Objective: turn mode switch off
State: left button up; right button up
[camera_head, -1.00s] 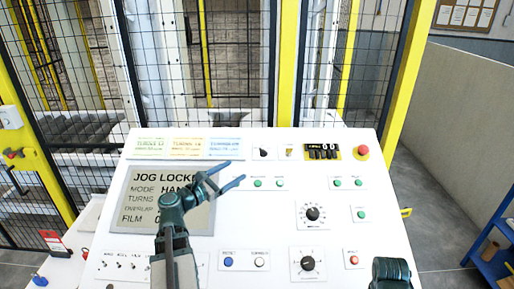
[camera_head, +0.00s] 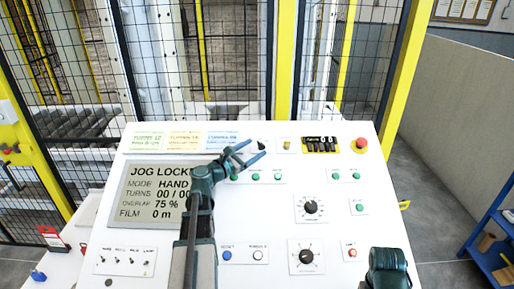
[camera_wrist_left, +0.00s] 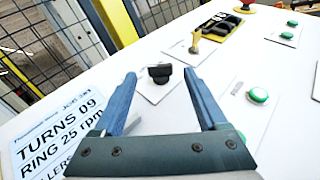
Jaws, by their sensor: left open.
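A small black knob switch (camera_head: 262,145) sits on a white plate in the panel's upper row; its label is too small to read, so I cannot confirm that it is the mode switch. It also shows in the left wrist view (camera_wrist_left: 159,73), just beyond my fingertips. My left gripper (camera_head: 256,149) is open and empty, its blue fingers pointing at the knob from the near side, apart from it. The display (camera_head: 150,187) reads JOG LOCK, partly covered by my gripper, with MODE HAND below.
Right of the knob are a brass key switch (camera_head: 287,146), a thumbwheel counter (camera_head: 321,144) and a red emergency button (camera_head: 360,145). Green buttons (camera_head: 278,177) lie below. Two dials (camera_head: 311,207) are lower down. Printed cards (camera_head: 185,141) lie left. A mesh fence stands behind.

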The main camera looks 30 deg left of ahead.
aim_at(261, 145)
pick_arm(q)
jog(key=shift+w+d, duration=0.2)
jog(key=shift+w, duration=0.9)
jog(key=shift+c, duration=0.2)
grip_shut()
